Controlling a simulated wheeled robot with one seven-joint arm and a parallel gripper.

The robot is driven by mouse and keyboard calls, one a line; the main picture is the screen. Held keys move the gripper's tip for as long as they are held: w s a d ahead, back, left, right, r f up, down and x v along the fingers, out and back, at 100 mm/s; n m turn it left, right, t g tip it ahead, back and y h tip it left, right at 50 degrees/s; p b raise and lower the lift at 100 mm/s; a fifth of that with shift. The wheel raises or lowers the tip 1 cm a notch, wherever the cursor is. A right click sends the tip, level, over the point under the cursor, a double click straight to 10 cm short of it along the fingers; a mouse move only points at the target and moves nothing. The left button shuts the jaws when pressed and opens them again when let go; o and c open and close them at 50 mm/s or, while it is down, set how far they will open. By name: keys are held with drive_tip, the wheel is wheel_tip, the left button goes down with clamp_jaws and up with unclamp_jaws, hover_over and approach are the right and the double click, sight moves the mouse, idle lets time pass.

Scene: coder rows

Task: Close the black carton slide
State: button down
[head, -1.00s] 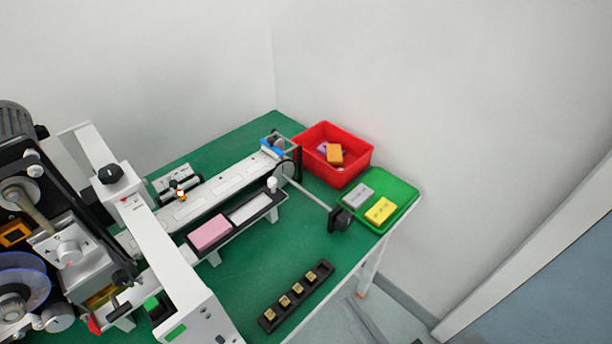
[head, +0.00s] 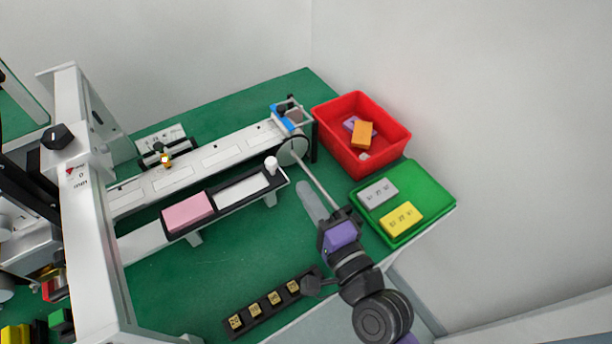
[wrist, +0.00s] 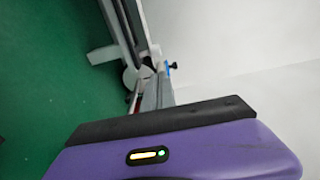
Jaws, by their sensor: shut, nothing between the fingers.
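The black carton slide (head: 232,208) is a long dark tray along the front of the grey conveyor. A pink block (head: 187,212) lies in its left part, a white strip (head: 241,191) shows to the right, and a white knob (head: 271,164) stands at its right end. My gripper (head: 304,188) is shut and empty, its grey fingers pointing up-left just right of the slide's end, apart from the knob. Its purple body shows behind them. In the wrist view the purple and black housing (wrist: 180,140) fills the bottom; the fingertips are hard to make out.
A red bin (head: 331,122) and a green tray (head: 438,181) with grey and yellow blocks stand right. A black strip of gold-marked cubes (head: 263,311) lies in front. Green table is bare between.

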drive_tip(key=p+x, duration=0.1)
drive_tip(key=x, duration=0.7)
drive_tip(key=shift+w+a, duration=0.3)
